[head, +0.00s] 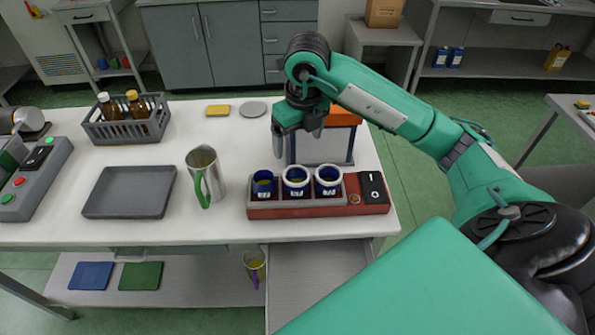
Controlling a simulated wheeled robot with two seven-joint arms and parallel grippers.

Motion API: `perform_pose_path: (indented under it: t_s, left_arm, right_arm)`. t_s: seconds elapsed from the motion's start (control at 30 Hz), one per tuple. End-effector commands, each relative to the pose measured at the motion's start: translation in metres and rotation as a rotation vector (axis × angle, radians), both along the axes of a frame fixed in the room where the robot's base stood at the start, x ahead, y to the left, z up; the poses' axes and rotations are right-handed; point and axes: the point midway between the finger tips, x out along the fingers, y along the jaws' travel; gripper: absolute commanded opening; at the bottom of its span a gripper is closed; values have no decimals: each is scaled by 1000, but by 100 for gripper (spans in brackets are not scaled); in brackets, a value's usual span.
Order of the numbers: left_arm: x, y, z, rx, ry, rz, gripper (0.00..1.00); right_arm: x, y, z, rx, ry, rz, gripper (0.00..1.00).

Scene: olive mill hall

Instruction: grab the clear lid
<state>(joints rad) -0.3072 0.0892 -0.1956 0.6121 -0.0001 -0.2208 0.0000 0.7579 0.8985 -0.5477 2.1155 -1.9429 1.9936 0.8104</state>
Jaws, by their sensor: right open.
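My right gripper (298,146) is open and empty, pointing down above the table just behind the red-based holder (300,209). Three dark blue cups stand in that holder. The middle cup (296,187) and right cup (328,186) have pale rings around their tops; the left cup (263,186) shows none. I cannot tell whether these rings are clear lids. A flat grey round disc (252,109) lies at the back of the white table, left of my right gripper; I cannot tell whether it is a lid. My left gripper is not in view.
An orange-topped stand (341,115) is close behind my right gripper. A metal jug (205,172) with a green handle stands left of the holder. A grey tray (130,191), a bottle crate (128,125) and a yellow block (218,110) are further left.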

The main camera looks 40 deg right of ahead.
Motion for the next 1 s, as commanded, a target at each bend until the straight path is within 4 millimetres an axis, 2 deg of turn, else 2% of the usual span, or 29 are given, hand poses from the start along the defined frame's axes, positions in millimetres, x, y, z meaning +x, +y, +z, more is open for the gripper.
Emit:
perform_pose_path:
  t_s: [0.1, 0.23, 0.47, 0.77, 0.9, 1.0]
  left_arm:
    - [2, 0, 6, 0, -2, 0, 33]
    - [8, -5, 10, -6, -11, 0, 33]
    - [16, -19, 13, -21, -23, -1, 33]
    - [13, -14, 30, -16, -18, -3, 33]
    - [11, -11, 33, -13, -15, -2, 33]
    - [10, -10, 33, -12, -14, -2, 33]
  right_arm:
    - [2, 0, -22, -1, 6, -2, 85]
    - [4, 0, -41, 1, 3, -1, 85]
    - [6, 0, -55, -1, 0, -1, 85]
    - [1, 1, -84, -1, 4, -1, 85]
    - [5, 1, -101, 0, 2, -1, 85]
    - [5, 1, -106, -1, 0, -1, 85]
